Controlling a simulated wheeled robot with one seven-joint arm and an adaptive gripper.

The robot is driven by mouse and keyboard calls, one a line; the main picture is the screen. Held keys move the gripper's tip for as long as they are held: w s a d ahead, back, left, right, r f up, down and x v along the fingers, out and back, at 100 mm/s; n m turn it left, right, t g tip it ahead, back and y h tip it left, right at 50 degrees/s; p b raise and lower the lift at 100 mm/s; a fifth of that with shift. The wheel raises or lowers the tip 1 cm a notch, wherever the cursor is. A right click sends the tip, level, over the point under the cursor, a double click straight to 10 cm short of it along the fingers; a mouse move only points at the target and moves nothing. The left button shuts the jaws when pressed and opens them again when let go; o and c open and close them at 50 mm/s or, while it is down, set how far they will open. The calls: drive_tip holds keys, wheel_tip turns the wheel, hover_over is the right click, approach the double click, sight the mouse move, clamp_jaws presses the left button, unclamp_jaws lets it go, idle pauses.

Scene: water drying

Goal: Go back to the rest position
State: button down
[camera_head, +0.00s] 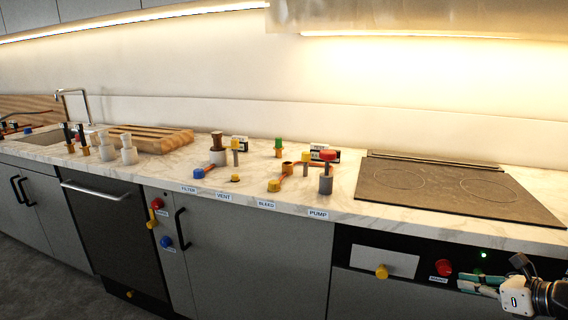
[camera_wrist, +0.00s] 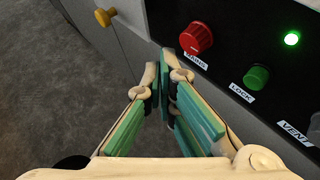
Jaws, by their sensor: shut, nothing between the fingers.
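My gripper (camera_head: 466,285) is at the lower right in the head view, in front of the dark control panel (camera_head: 350,241) below the counter. In the wrist view my gripper (camera_wrist: 161,75) has its green-padded fingers together, with nothing between them. A red knob (camera_wrist: 196,38) is just beyond the fingertips to the upper right, apart from them as far as I can tell. It also shows in the head view (camera_head: 442,267). A green knob (camera_wrist: 256,77) and a lit green lamp (camera_wrist: 291,39) are farther right in the wrist view.
A yellow knob (camera_head: 382,271) sits left of the red one. The marble counter (camera_head: 400,225) carries a black cooktop (camera_head: 455,187), coloured valves on the labelled strip, a wooden board (camera_head: 150,138) and a sink. The grey floor (camera_wrist: 50,90) beside my gripper looks clear.

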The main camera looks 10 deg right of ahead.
drive_tip(key=w+a+r+n+g+y, duration=0.1)
drive_tip(key=a+r+n+g+y, duration=0.1)
drive_tip(key=a+r+n, duration=0.45)
drive_tip(key=w+a+r+n+g+y, duration=0.1)
drive_tip(key=w+a+r+n, duration=0.15)
drive_tip(key=a, duration=0.65)
drive_tip(key=s+a+r+n+g, duration=0.4)
drive_tip(key=s+a+n, duration=0.25)
drive_tip(key=a, duration=0.35)
drive_tip(key=s+a+r+n+g, duration=0.3)
drive_tip(key=s+a+r+n, duration=0.15)
drive_tip(key=a+n, duration=0.4)
drive_tip(key=s+a+n+h, duration=0.1)
drive_tip(key=s+n+h, duration=0.5)
drive_tip(key=s+n, duration=0.6)
wheel_tip(320, 180, up, 15)
drive_tip(key=s+m+t+p, duration=0.1)
drive_tip(key=m+t+p, duration=0.1)
drive_tip(key=p, duration=1)
drive_tip(key=shift+s+d+f+t, duration=0.2)
drive_tip(key=shift+t, duration=0.1)
